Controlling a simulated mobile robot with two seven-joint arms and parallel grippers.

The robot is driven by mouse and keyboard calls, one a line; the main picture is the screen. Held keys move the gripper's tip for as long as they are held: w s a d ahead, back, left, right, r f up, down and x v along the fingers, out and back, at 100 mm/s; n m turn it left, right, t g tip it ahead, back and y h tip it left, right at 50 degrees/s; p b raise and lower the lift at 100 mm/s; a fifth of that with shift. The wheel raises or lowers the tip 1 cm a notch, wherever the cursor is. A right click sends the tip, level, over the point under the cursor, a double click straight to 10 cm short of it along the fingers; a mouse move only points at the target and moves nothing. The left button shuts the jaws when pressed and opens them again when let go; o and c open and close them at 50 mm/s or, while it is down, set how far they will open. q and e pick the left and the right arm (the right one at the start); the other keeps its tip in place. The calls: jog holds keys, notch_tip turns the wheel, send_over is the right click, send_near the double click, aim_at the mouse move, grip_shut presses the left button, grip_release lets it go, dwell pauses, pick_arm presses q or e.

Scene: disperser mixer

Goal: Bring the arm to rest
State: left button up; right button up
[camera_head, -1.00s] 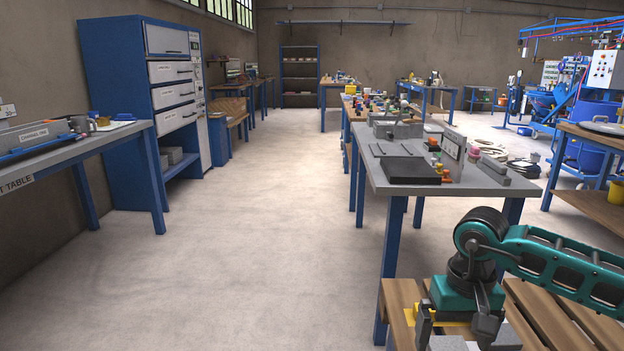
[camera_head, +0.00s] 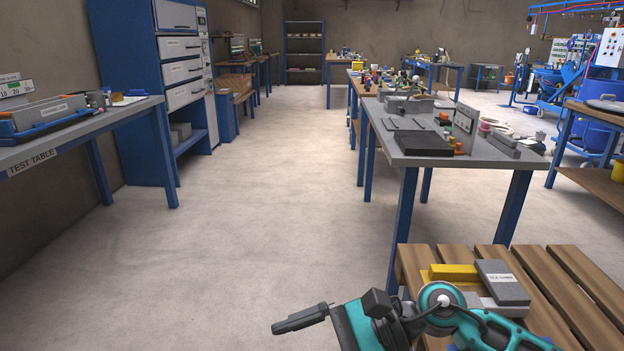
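My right arm comes in from the lower right, over the slatted wooden surface. My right gripper (camera_head: 300,319) points left, above the floor beside the slats. Its dark fingers show nearly side-on, so I cannot tell whether they are apart; no object shows in them. A grey block with a white label (camera_head: 502,285) and a yellow block (camera_head: 453,272) rest on the slats behind the arm, apart from the gripper. The forearm covers part of a paler piece under them. My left gripper is not in view.
The slatted wooden surface (camera_head: 452,256) is at the lower right. A grey table (camera_head: 440,161) with a black plate and small parts stands behind it. A test table (camera_head: 88,141) and blue cabinet (camera_head: 128,90) stand left. The floor (camera_head: 270,210) between is clear.

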notch_tip(320, 180, up, 5)
jog(key=w+a+m+t+y, duration=0.15)
jog(key=m+t+y, duration=0.6)
jog(key=m, duration=1.05)
jog(key=w+d+f+m+t+h, duration=0.2)
jog(key=d+f+m+t+h, duration=0.25)
jog(key=m, duration=0.65)
jog(key=w+d+f+m+t+h, duration=0.2)
jog(key=d+m+t+h, duration=0.35)
jog(key=m, duration=0.55)
jog(key=s+d+f+m+g+h, duration=0.2)
jog(key=s+d+f+m+h, duration=0.25)
jog(key=f+m, duration=0.4)
jog(key=s+d+f+m+g+h, duration=0.2)
jog(key=s+d+f+m+h, duration=0.15)
jog(key=s+f+m, duration=0.4)
pick_arm(q)
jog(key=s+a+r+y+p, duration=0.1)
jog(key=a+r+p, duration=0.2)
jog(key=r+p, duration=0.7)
jog(key=p, duration=0.4)
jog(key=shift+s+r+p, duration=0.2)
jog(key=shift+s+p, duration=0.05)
jog(key=shift+p, duration=0.05)
pick_arm(e)
notch_tip(320, 180, up, 10)
jog(key=d+m+h, duration=0.1)
jog(key=d+m, duration=0.1)
jog(key=shift+d+f, duration=0.2)
